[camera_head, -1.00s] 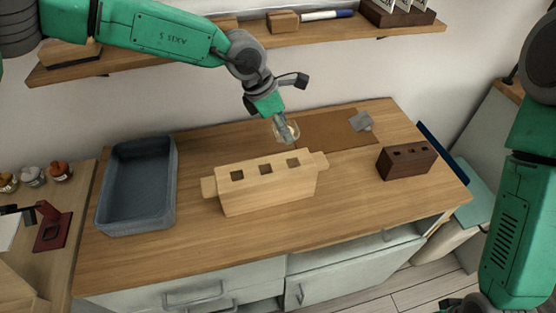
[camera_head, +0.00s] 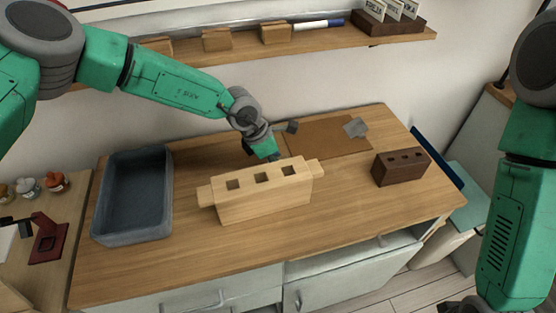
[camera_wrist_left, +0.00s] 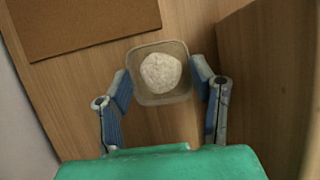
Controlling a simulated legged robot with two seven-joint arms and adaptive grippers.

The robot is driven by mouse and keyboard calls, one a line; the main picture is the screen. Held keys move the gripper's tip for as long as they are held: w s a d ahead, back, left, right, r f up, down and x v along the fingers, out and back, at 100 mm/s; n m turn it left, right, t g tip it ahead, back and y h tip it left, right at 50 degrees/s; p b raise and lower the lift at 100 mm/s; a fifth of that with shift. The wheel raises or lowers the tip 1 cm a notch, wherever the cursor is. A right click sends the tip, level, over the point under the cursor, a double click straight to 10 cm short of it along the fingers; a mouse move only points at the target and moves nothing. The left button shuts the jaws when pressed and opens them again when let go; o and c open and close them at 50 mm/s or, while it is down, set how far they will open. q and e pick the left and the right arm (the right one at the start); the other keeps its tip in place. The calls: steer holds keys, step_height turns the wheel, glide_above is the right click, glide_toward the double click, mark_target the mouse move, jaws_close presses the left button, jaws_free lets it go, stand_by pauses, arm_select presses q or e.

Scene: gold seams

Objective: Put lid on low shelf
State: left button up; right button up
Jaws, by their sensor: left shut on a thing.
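My left gripper (camera_head: 274,158) is low behind the pale wooden block with square holes (camera_head: 262,194), its fingertips hidden there in the head view. In the left wrist view the left gripper (camera_wrist_left: 162,76) has its fingers on both sides of a clear, squarish container (camera_wrist_left: 148,96) with a whitish round lump (camera_wrist_left: 160,73) inside. I cannot tell whether this container has a lid, and no separate lid is clear. A wooden wall shelf (camera_head: 350,42) runs along the back.
A grey-blue tray (camera_head: 166,200) stands left on the wooden counter (camera_head: 330,225). A brown mat (camera_head: 310,140) with a small grey piece (camera_head: 355,127) lies at the back. A dark block with holes (camera_head: 401,166) stands right. The counter front is clear.

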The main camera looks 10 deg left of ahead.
arm_select(q)
steer(key=shift+a, duration=0.25)
steer(key=o, duration=0.8)
steer(key=shift+a+f, duration=0.1)
steer(key=shift+a, duration=0.5)
steer(key=shift+d, duration=0.15)
